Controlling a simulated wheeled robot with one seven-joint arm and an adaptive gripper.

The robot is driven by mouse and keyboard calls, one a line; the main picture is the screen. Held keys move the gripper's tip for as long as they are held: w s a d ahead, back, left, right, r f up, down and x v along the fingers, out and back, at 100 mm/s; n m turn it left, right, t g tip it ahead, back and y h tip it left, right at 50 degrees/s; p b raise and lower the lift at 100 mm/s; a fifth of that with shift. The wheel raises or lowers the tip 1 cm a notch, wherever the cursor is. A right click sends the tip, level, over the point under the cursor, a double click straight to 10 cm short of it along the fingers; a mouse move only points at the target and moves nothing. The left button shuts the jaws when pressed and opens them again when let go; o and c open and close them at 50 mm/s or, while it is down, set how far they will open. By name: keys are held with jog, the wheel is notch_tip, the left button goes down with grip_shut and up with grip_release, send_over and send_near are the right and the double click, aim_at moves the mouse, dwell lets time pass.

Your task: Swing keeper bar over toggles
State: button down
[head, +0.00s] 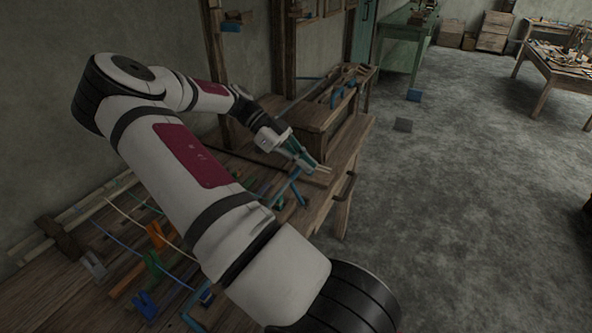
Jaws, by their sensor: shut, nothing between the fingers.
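My gripper (322,169) is shut and empty at the right part of the wooden bench, in front of a wooden box. A blue bar (288,187) lies slanted just below and left of the fingertips; whether they touch it I cannot tell. Small coloured pieces that look like toggles stand on the bench at the lower left: an orange one (156,236), a green one (152,263) and a blue one (145,304). I cannot tell for certain which piece is the keeper bar. My arm hides the middle of the bench.
The wooden box (318,118) and upright posts (284,48) stand behind my gripper. Thin cords (118,233) and wooden strips cross the bench at left. The floor at right is mostly clear.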

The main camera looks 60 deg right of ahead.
aim_at(295, 170)
jog(key=w+g+b, duration=0.1)
jog(key=w+f+g+b, duration=0.1)
jog(key=shift+w+a+b, duration=0.1)
jog(key=shift+b, duration=0.3)
jog(key=shift+w+b, duration=0.6)
jog(key=shift+b, duration=0.3)
jog(key=shift+w+a+f, duration=0.1)
jog(key=shift+f, duration=0.05)
jog(key=shift+s+r, duration=0.2)
jog(key=shift+s, duration=0.15)
jog(key=w+r, duration=0.5)
jog(key=w, duration=0.1)
jog(key=shift+w+a+r, duration=0.15)
jog(key=shift+w+a, duration=0.05)
jog(key=shift+w, duration=0.1)
dwell(0.6)
